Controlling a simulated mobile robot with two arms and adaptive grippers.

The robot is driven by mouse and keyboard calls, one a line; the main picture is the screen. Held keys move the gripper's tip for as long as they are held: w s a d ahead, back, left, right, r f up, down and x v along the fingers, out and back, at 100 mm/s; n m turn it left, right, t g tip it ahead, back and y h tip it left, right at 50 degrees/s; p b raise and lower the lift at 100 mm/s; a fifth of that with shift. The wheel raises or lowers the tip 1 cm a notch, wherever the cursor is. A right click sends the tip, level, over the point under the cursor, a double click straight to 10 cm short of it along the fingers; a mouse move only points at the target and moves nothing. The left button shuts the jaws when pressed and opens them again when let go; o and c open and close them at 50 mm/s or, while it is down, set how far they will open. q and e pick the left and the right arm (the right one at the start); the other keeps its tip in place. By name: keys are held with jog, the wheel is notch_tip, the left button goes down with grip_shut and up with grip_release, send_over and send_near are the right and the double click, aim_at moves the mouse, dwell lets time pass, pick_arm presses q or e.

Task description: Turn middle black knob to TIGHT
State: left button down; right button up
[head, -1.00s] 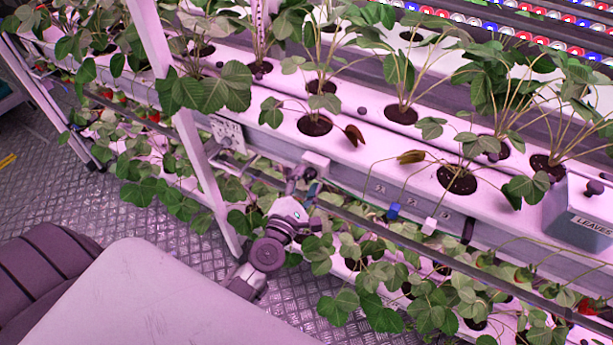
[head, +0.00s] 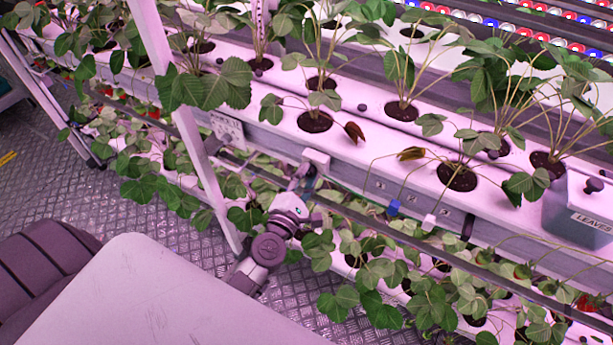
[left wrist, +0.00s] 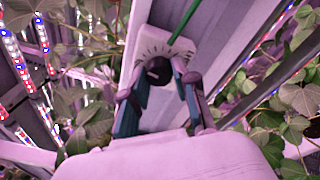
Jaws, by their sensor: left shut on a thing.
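My left gripper (head: 303,178) is at the front side of the near white rack gutter, just below a small pale box (head: 317,160) on it. In the left wrist view, a black knob (left wrist: 158,71) sits on a pale plate (left wrist: 158,112) with tick marks in an arc around it. The two fingers of my left gripper (left wrist: 159,80) stand on either side of the knob, shut on it. I cannot read the knob's setting or any TIGHT label. In the head view the gripper and arm hide the knob. My right gripper is not in view.
Strawberry plants grow from the gutter (head: 352,157), and a lower row of leaves surrounds my left arm. A slanted white post (head: 180,110) stands left of the arm. A grey bin marked LEAVES (head: 580,212) is at the right. Bare metal floor (head: 130,205) shows at left.

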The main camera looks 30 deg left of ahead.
pick_arm(q)
jog(key=shift+m, duration=0.3)
jog(key=m, duration=0.4)
jog(key=shift+f+m+t, duration=0.1)
jog(key=shift+m+t, duration=0.2)
jog(key=shift+m, duration=0.1)
jog(key=m+h, duration=0.1)
jog(key=m, duration=0.4)
jog(key=m+h+p, duration=0.1)
jog(key=m, duration=0.5)
jog(key=shift+a+t, duration=0.1)
jog(key=shift+t, duration=0.3)
jog(key=shift+m+h+p, duration=0.3)
jog(key=shift+m+p, duration=0.4)
jog(key=shift+m, duration=1.6)
jog(key=c, duration=0.9)
grip_release()
